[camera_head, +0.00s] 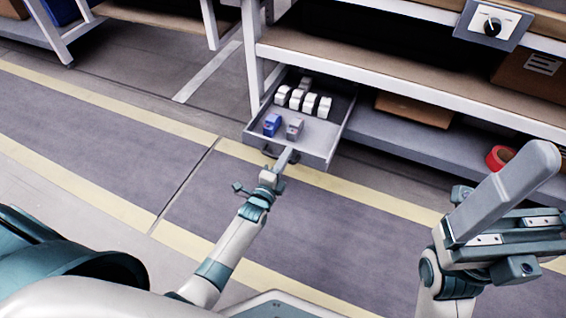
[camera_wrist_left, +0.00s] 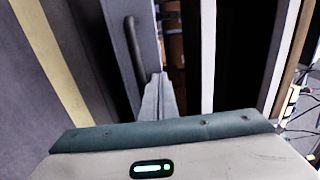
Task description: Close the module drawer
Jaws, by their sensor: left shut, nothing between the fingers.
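The module drawer (camera_head: 318,150) is pulled out from under the workbench, in the middle of the head view. Inside it stand several white modules (camera_head: 304,101), a blue module (camera_head: 272,124) and a grey one (camera_head: 295,128). My left gripper (camera_head: 285,158) is shut and empty, its fingertips at the drawer's front face near the handle (camera_head: 266,152). The left wrist view shows the shut fingers (camera_wrist_left: 158,95) close beside the dark bar handle (camera_wrist_left: 133,50); I cannot tell whether they touch. My right gripper (camera_head: 508,190) is raised at the right, away from the drawer; its jaw gap is unclear.
The workbench (camera_head: 400,67) has a lower shelf (camera_head: 400,140) with a cardboard box (camera_head: 413,109) and a red tape roll (camera_head: 499,158). A bench leg (camera_head: 251,60) stands left of the drawer. A box with a knob (camera_head: 492,24) is at upper right. The floor before the drawer is clear.

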